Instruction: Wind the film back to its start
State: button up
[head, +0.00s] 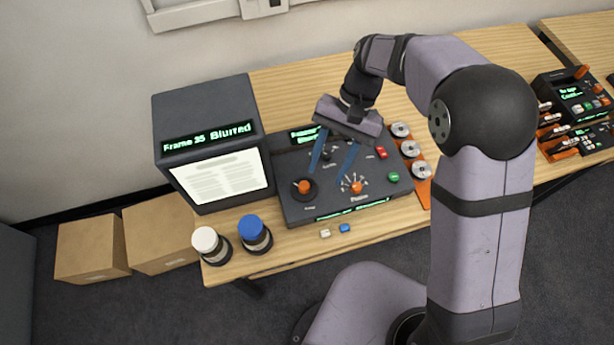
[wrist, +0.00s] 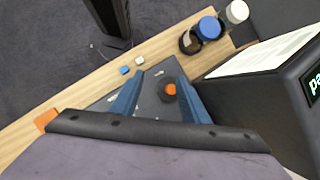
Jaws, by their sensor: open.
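The film reader's dark box (head: 205,115) stands at the left of the table. Its display reads "Frame 35 Blurred" above a lit page screen (head: 222,178). The dark control panel (head: 285,160) lies to its right, with an orange knob (head: 304,187) at left, a second orange knob (head: 356,187) among white marks, a red button (head: 381,153) and a green button (head: 393,177). My gripper (head: 333,172) is open and empty above the panel, its blue fingers pointing down. In the wrist view, an orange knob (wrist: 171,89) on a dark round base shows between the fingers (wrist: 160,92).
White-capped (head: 205,240) and blue-capped (head: 253,230) cylinders stand at the table's front left. Small white (head: 325,233) and blue (head: 345,228) blocks lie before the panel. Several silver reels (head: 411,149) sit on an orange strip at its right. Cardboard boxes (head: 158,232) stand on the floor.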

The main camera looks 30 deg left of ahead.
aim_at(304, 185)
jog(key=w+a+f+m+t+y, duration=0.1)
jog(key=a+f+m+t+y, duration=0.1)
jog(key=f+m, duration=0.4)
jog(key=a+m, duration=0.1)
jog(key=m, duration=0.4)
jog(key=shift+w+t+y, duration=0.3)
jog(key=shift+w, duration=0.05)
jog(key=shift+a+f, duration=0.1)
jog(key=shift+f, duration=0.05)
jog(key=shift+p+x, duration=0.95)
jog(key=shift+x, duration=2.7)
grip_shut()
